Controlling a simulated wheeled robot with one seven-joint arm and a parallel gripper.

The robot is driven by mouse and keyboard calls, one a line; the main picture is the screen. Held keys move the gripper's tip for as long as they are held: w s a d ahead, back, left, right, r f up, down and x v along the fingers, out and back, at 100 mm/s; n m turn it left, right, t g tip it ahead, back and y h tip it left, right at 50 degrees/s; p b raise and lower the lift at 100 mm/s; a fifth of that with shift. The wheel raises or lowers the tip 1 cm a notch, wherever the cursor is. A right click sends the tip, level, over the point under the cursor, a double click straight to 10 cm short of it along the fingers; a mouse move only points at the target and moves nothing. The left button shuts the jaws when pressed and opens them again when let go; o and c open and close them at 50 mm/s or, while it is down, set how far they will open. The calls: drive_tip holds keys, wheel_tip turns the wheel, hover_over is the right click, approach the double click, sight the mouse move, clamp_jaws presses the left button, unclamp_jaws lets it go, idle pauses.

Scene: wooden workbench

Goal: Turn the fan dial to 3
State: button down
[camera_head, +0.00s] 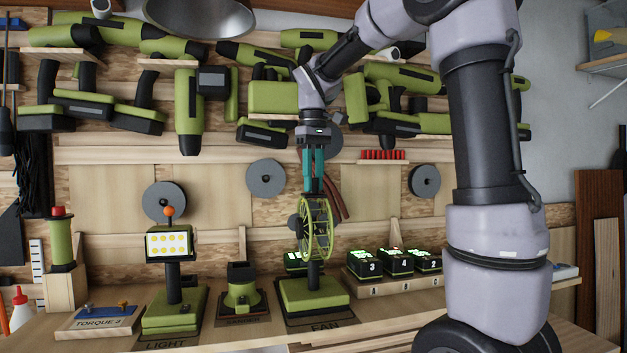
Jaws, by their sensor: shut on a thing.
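The green fan (317,232) stands on a green base (313,294) behind the FAN label (325,327). Its round guard is seen partly edge-on. My gripper (313,190) points straight down with teal fingers, close together at the top of the fan guard. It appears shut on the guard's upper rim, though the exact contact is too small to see. I cannot make out the fan dial or its numbers in this view.
Numbered battery packs (370,266) stand to the right. Green power tools (188,112) hang on the wall behind. My arm blocks the right side of the bench.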

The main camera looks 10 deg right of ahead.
drive_tip(key=m, duration=0.5)
drive_tip(key=shift+m, duration=2.4)
drive_tip(key=c, duration=0.7)
unclamp_jaws()
drive_tip(key=shift+o, duration=0.2)
wheel_tip(320, 180, up, 11)
drive_tip(key=shift+f, duration=0.1)
